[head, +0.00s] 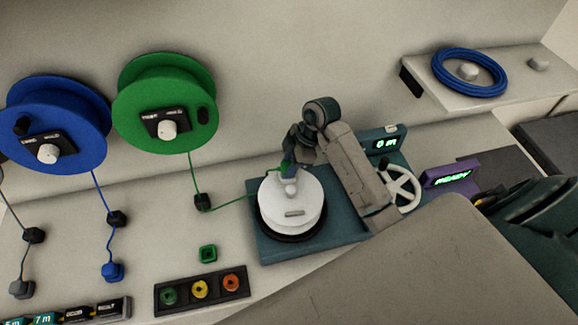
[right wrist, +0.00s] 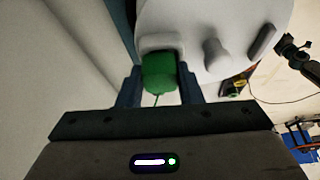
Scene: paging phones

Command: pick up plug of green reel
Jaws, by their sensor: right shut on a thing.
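The green reel (head: 147,97) hangs on the back wall. Its green cord runs down to a black block (head: 203,201) and then right to the white drum (head: 282,220). The green plug (right wrist: 158,72) is between the fingers of my right gripper (right wrist: 158,88), which is shut on it. In the right wrist view the plug's far end is at a pale notched part beside the drum; I cannot tell whether it is seated there. In the head view my right gripper (head: 287,168) is at the drum's back edge and mostly hides the plug. My left gripper is not in view.
A blue reel (head: 75,108) hangs left of the green one, with a blue plug (head: 112,271) below. The drum stands on a teal base with a white handwheel (head: 402,188). A blue coil (head: 470,60) lies on a shelf. A panel of coloured sockets (head: 201,290) is in front.

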